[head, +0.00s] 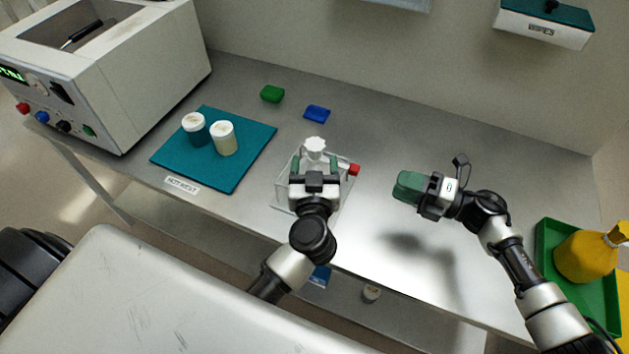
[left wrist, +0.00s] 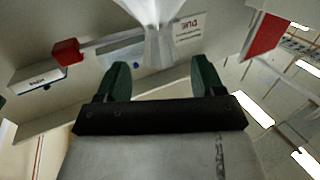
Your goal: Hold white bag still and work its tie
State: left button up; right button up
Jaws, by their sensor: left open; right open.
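The white bag (head: 315,147) has a gathered, flared neck and stands in a clear-walled holder (head: 283,186) on the bench. Its lower part is hidden behind my left gripper. The bag's pale folds also show at the top of the left wrist view (left wrist: 155,18). A red piece (head: 354,169) sits at the holder's right side; I cannot tell whether it belongs to the tie. My left gripper (head: 315,165) is open, its green fingers on either side of the bag, with no clear contact. My right gripper (head: 408,187) is open and empty, to the right of the holder, above the bench.
A teal mat (head: 235,176) with two white-lidded jars (head: 224,138) lies left. Green (head: 272,94) and blue (head: 317,113) blocks lie behind. A yellow bag (head: 584,257) stands in a green tray (head: 544,240) at far right. The bench's middle right is clear.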

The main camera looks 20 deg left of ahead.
aim_at(315, 154)
pick_arm(q)
jog(key=shift+x, duration=2.7)
jog(key=c, duration=1.1)
